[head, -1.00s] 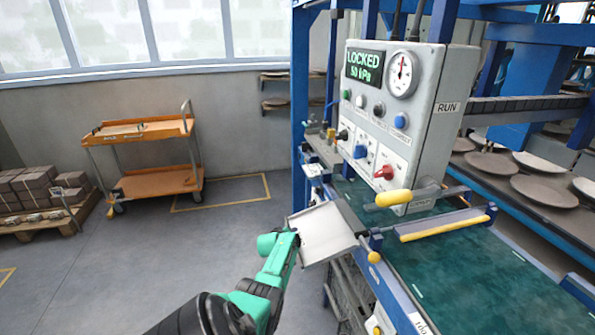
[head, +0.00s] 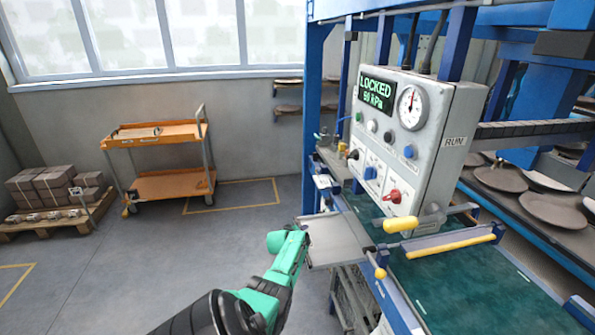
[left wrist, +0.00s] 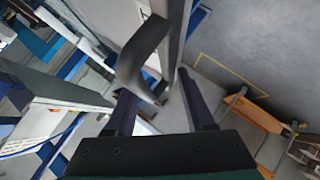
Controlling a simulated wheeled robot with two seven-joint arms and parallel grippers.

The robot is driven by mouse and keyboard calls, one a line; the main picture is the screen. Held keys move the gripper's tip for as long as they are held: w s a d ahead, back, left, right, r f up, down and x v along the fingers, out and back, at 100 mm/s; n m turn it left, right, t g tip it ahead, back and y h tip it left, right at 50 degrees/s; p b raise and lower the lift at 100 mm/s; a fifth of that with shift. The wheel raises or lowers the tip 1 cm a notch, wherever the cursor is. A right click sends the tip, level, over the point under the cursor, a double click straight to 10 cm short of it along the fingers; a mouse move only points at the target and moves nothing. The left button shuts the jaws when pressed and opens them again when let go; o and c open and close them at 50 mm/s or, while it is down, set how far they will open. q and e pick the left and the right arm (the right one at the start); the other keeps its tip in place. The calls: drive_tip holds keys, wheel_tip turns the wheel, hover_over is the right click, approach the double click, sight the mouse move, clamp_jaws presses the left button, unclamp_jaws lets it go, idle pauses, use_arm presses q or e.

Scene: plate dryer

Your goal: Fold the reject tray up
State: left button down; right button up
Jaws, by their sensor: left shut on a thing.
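The reject tray (head: 338,241) is a flat grey plate at the left side of the green-bedded machine, sticking out to the left over the floor. It looks close to level. My left gripper (head: 303,240) is at its outer left edge in the head view. In the left wrist view, a curved grey handle (left wrist: 145,55) reaches down between the two dark fingers of my left gripper (left wrist: 160,105); they are shut on it. The exact contact is partly hidden. My right gripper is in neither current view.
A yellow handle (head: 400,225), a yellow bar (head: 450,245) and a yellow knob (head: 380,273) are near the tray. An orange cart (head: 165,185) stands behind on open floor.

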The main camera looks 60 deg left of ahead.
use_arm(q)
drive_tip(key=c, duration=0.8)
unclamp_jaws()
drive_tip(key=shift+w+d+r, duration=0.15)
drive_tip(key=shift+w+d, duration=0.1)
drive_tip(key=shift+w, duration=0.2)
drive_tip(key=shift+c, duration=0.2)
drive_tip(key=shift+d, duration=0.1)
drive_tip(key=shift+d+p, duration=0.15)
drive_tip(key=shift+p, duration=0.25)
drive_tip(key=shift+s+d+r+p, duration=0.3)
drive_tip(key=shift+s+r+p, duration=0.15)
drive_tip(key=shift+p, duration=0.7)
drive_tip(key=p+v, duration=0.2)
drive_tip(key=v, duration=1.1)
drive_tip(key=shift+s+a, duration=0.3)
